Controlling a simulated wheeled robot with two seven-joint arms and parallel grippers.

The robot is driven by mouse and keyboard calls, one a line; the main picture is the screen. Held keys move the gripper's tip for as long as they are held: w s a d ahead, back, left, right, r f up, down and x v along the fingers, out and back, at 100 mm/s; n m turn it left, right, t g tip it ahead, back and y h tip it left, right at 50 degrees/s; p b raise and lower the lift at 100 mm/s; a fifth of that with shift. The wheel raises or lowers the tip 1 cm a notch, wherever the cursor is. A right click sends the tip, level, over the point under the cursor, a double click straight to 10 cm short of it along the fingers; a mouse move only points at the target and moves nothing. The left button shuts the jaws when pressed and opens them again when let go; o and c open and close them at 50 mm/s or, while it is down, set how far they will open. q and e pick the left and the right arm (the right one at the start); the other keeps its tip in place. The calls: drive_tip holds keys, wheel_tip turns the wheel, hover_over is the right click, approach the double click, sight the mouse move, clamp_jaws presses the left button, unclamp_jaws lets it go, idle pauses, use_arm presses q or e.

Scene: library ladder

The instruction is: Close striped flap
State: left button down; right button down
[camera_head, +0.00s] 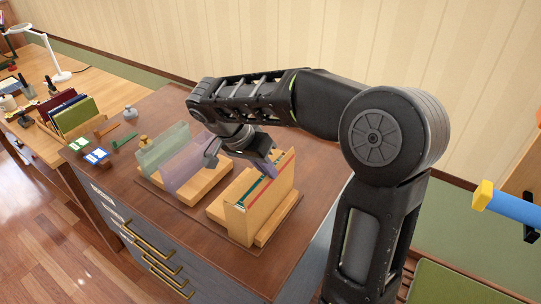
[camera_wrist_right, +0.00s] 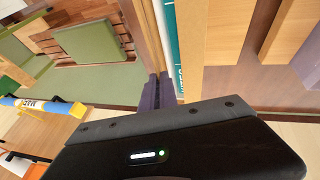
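A light wooden file box (camera_head: 237,222) stands on the brown cabinet top, with teal and red-edged upright sheets inside. I cannot make out clearly which panel is the striped flap. My right gripper (camera_head: 272,164) points down at the box's upper edge, its purple fingers beside the upright sheets. In the right wrist view the fingers (camera_wrist_right: 159,92) are close together at the end of a thin tan panel (camera_wrist_right: 149,35), next to a teal sheet (camera_wrist_right: 187,45). Whether they grip the panel is unclear. My left gripper is not in view.
Translucent green (camera_head: 164,148) and purple (camera_head: 186,168) panels stand on a wooden base left of the box. Small cards (camera_head: 96,156) and a grey knob-topped item (camera_head: 130,113) lie farther left. The cabinet's near edge has brass handles (camera_head: 150,243).

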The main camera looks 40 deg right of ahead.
drive_tip(key=shift+w+a+f+g+p, duration=0.1)
drive_tip(key=shift+w+f+g+p, duration=0.1)
drive_tip(key=shift+g+p, duration=0.4)
drive_tip(key=c, duration=1.6)
unclamp_jaws()
drive_tip(key=shift+r, duration=0.1)
drive_tip(key=shift+c, duration=0.2)
drive_tip(key=shift+r, duration=0.1)
